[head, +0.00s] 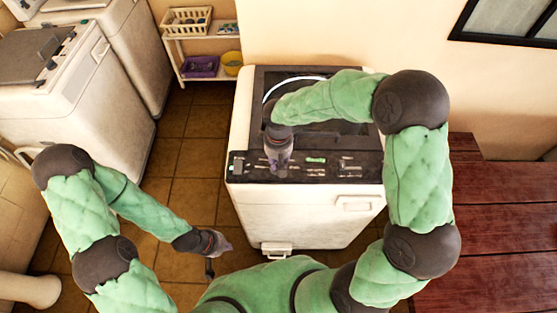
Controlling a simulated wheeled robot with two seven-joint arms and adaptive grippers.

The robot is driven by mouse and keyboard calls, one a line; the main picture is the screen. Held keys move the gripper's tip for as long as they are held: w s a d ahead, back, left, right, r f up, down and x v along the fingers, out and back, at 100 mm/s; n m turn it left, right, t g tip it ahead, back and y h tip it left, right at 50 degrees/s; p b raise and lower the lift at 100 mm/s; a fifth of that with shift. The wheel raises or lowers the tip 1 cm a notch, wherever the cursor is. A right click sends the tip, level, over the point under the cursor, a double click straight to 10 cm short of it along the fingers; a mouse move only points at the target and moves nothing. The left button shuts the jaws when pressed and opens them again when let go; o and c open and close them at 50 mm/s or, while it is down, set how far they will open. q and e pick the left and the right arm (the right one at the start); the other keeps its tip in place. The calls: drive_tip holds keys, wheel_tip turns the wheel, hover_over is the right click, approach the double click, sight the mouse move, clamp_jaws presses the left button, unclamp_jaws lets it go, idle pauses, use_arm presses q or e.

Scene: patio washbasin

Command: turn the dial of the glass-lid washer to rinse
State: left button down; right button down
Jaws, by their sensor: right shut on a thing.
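The glass-lid washer (300,218) stands upright in the middle, white with a dark top and a light ring under its lid. Its dark control panel (345,168) runs along the near edge, with small markings and a green patch. My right gripper (279,171) reaches down over the lid to the left part of this panel. It is shut on the dial, which the fingers hide, so the dial's setting cannot be read. My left gripper (221,256) is low at the left of the washer, apart from it. It looks open and empty.
White top-loading machines (75,100) stand at the left. A shelf (205,45) at the back holds a basket, a purple bin (200,67) and a yellow bowl (233,63). A red-brown wooden table (500,220) is at the right. Tiled floor lies free left of the washer.

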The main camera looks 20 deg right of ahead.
idle(0.4)
drive_tip(key=c, duration=1.1)
unclamp_jaws()
drive_tip(key=shift+o, duration=0.2)
drive_tip(key=shift+r, duration=0.1)
wheel_tip(320, 180, up, 12)
